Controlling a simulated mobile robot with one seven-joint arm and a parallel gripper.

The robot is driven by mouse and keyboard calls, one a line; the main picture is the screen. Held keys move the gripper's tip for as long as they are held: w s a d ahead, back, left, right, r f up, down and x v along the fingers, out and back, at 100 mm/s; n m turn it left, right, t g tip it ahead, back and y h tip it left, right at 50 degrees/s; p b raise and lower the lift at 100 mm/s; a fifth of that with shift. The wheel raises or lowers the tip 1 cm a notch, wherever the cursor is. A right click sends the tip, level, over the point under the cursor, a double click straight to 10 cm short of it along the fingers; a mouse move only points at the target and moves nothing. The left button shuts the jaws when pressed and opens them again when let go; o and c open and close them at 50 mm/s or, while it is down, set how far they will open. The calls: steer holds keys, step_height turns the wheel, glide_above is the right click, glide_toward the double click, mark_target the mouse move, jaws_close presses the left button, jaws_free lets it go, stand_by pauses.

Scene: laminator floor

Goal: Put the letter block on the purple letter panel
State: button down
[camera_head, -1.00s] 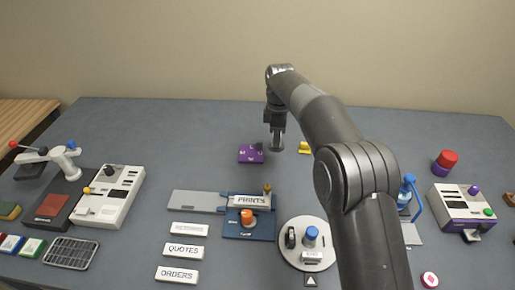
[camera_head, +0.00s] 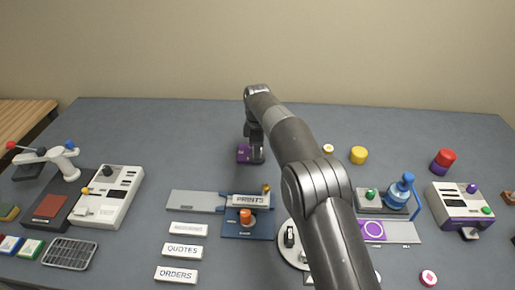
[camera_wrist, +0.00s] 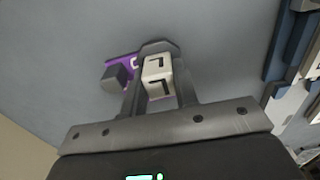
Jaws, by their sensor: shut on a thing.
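My gripper (camera_head: 257,159) is at the purple letter panel (camera_head: 243,153) on the table's middle, covering the panel's right part in the head view. In the wrist view my gripper (camera_wrist: 158,75) is shut on a pale block with dark angular letter marks, the letter block (camera_wrist: 156,65). The purple panel (camera_wrist: 122,59) shows behind and beside the block, with a dark grey piece (camera_wrist: 115,77) at its left. The block overlaps the panel in this view; I cannot tell whether they touch.
Nearer are a grey-blue PRINTS fixture (camera_head: 248,222) and several white label plates (camera_head: 183,251). A white machine (camera_head: 107,198) is at left, a purple-white one (camera_head: 462,208) at right. The table behind the panel is clear.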

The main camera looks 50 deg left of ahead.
steer(key=shift+f, duration=0.1)
steer(key=c, duration=1.1)
jaws_free()
step_height(320, 180, up, 12)
steer(key=shift+r, duration=0.1)
